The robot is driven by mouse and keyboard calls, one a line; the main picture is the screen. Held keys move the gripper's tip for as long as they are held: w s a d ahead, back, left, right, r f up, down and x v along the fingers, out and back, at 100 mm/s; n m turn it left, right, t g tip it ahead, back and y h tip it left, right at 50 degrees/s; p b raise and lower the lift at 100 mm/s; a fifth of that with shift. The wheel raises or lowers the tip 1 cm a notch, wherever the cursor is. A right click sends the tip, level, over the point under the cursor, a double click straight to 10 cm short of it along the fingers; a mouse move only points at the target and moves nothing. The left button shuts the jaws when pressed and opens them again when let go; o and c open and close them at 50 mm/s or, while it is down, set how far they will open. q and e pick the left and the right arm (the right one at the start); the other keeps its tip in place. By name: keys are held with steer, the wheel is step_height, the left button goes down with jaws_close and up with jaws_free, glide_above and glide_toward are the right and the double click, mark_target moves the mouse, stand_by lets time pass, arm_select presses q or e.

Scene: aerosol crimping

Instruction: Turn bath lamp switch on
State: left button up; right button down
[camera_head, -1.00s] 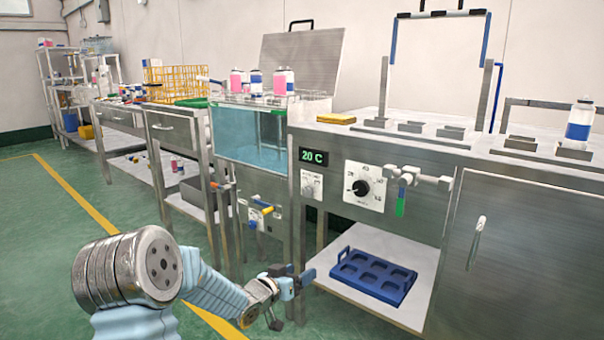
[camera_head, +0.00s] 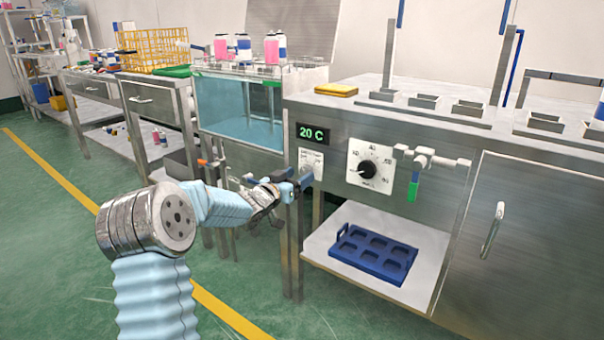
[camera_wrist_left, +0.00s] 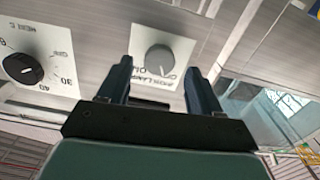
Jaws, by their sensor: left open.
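The bath lamp switch is a round grey knob on a white plate (camera_head: 311,160) on the steel front panel, just below a green 20 C display (camera_head: 312,133). My left gripper (camera_head: 300,181) is in front of the panel at the lower edge of that plate and partly covers it. In the left wrist view the switch knob (camera_wrist_left: 159,60) shows between and beyond the two fingertips of my open left gripper (camera_wrist_left: 157,76). I cannot tell whether the fingers touch the knob. My right gripper is not in view.
A larger white dial with a black knob (camera_head: 368,170) is to the right of the switch. Pipe valves (camera_head: 430,160) project beside it. A blue tray (camera_head: 372,254) lies on the shelf below. The water bath (camera_head: 240,108) with cans above is to the left.

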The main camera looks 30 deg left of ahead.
mark_target(308, 170)
arm_select(q)
steer(key=shift+w+d, duration=0.15)
steer(key=shift+w, duration=1.15)
steer(key=c, duration=1.1)
steer(key=shift+o, duration=0.2)
steer(key=shift+f+m+b, duration=0.2)
steer(key=shift+m+b, duration=0.4)
steer(key=shift+b, duration=0.05)
steer(key=m+b, duration=0.3)
steer(key=shift+f, duration=0.1)
steer(key=m+b, duration=0.2)
steer(key=m, duration=0.1)
steer(key=shift+m, duration=0.4)
steer(key=shift+m+b, duration=1.3)
steer(key=shift+m, duration=0.6)
steer(key=shift+d, duration=0.1)
